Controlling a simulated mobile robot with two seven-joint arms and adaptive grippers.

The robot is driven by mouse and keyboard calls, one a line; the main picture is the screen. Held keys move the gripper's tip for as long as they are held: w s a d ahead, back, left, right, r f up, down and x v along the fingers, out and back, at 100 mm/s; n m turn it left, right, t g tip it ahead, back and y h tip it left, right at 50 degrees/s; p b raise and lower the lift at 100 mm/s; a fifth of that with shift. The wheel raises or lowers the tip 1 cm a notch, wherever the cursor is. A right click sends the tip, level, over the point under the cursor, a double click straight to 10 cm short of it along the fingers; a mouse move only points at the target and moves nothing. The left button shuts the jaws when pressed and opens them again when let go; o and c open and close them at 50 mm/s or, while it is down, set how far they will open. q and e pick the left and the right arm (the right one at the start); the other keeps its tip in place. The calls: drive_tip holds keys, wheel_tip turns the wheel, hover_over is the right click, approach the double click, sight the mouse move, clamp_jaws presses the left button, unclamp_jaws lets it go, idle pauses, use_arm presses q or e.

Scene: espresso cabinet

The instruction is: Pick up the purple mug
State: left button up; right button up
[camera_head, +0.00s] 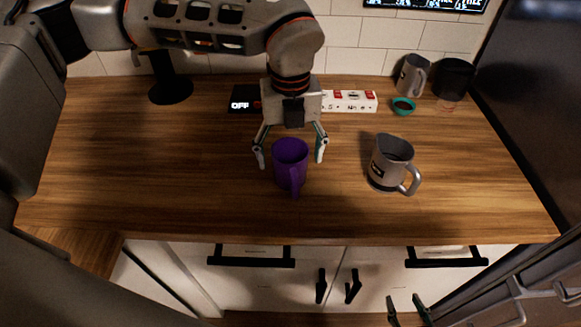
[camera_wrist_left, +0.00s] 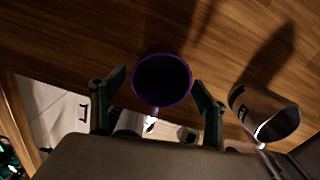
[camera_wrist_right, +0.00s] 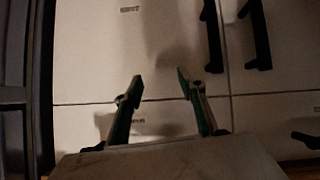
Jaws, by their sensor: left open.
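The purple mug (camera_head: 291,165) stands upright on the wooden counter (camera_head: 180,190), its handle toward the front edge. My left gripper (camera_head: 291,156) comes down from above and behind it, open, with one finger on each side of the mug. In the left wrist view the mug (camera_wrist_left: 162,80) shows between and slightly ahead of the open fingertips (camera_wrist_left: 160,90), with a gap on both sides. My right gripper (camera_head: 408,305) is low in front of the cabinet. In the right wrist view its fingers (camera_wrist_right: 160,85) are apart with nothing between them.
A grey mug (camera_head: 390,163) stands to the right of the purple one. Another grey mug (camera_head: 411,75), a black cup (camera_head: 454,78) and a small teal bowl (camera_head: 403,106) are at the back right. A scale with an OFF display (camera_head: 243,100) lies behind my left gripper.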

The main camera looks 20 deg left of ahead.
use_arm(q)
drive_tip(key=c, duration=1.7)
drive_tip(key=shift+c, duration=1)
drive_tip(key=shift+r, duration=0.15)
